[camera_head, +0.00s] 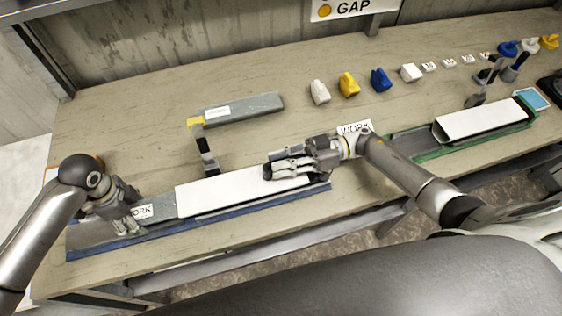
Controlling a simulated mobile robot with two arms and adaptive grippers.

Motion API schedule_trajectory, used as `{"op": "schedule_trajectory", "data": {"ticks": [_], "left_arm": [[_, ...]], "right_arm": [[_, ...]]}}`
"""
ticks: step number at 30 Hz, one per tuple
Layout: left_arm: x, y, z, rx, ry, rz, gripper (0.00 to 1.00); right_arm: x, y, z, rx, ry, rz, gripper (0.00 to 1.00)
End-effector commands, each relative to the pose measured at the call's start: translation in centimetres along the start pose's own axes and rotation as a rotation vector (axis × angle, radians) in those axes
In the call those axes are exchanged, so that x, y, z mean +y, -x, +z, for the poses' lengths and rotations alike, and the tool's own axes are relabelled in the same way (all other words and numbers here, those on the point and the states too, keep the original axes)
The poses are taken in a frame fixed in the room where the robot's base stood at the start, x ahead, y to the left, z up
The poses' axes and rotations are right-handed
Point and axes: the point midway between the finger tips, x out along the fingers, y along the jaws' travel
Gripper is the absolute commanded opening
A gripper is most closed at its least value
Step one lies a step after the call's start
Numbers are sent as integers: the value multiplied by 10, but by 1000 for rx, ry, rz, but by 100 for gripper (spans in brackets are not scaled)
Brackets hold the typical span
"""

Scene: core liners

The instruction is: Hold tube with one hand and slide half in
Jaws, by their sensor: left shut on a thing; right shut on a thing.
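A grey block (242,107) lies behind, near a yellow-topped upright stand (204,147). White, yellow (348,84) and blue (381,79) pieces stand at the back.

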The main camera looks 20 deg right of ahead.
Motion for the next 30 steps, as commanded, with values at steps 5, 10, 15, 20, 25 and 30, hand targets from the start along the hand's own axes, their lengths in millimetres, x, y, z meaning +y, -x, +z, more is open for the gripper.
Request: {"op": "schedule_trajectory", "data": {"ticks": [5,10,15,20,25,30], "left_arm": [[3,-4,-11,13,-6,7,47],[3,-4,-15,13,-6,7,47],[3,-4,-20,13,-7,7,47],[3,-4,-24,12,-6,7,47],[3,-4,-28,12,-6,7,47],[3,-4,-33,13,-6,7,47]], "right_arm": [[0,0,0,2,1,0,0],[0,0,0,2,1,0,0],[0,0,0,2,1,0,0],[0,0,0,2,1,0,0],[0,0,0,2,1,0,0],[0,0,0,2,1,0,0]]}}
